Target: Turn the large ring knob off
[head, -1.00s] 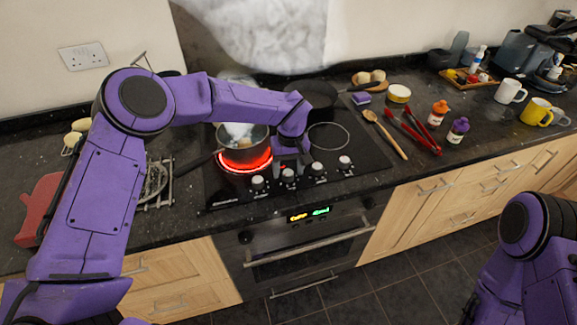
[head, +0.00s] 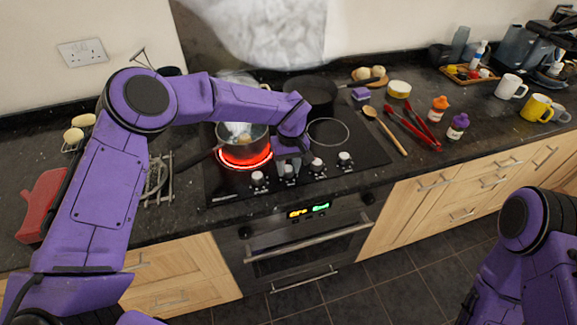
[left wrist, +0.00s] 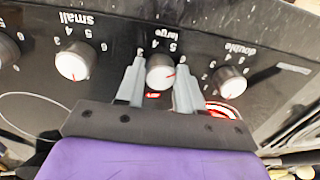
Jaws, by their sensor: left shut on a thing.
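The large ring knob (left wrist: 160,72) is white with a red mark, and the upside-down word "large" is printed by it. In the left wrist view it sits between the two fingers of my left gripper (left wrist: 157,82), which are shut on it. The red mark points towards the right finger. In the head view my left gripper (head: 290,167) reaches down over the knob row and partly hides this knob (head: 290,173). A ring (head: 246,166) glows red under a steaming pot (head: 243,140). My right arm shows at the lower right; its gripper is out of view.
The small knob (left wrist: 73,65) and double knob (left wrist: 230,78) flank the held knob. A dark pan (head: 310,91) stands at the back of the hob. A wooden spoon (head: 385,130) and red tongs (head: 414,128) lie right of the hob. The oven display (head: 309,210) is lit.

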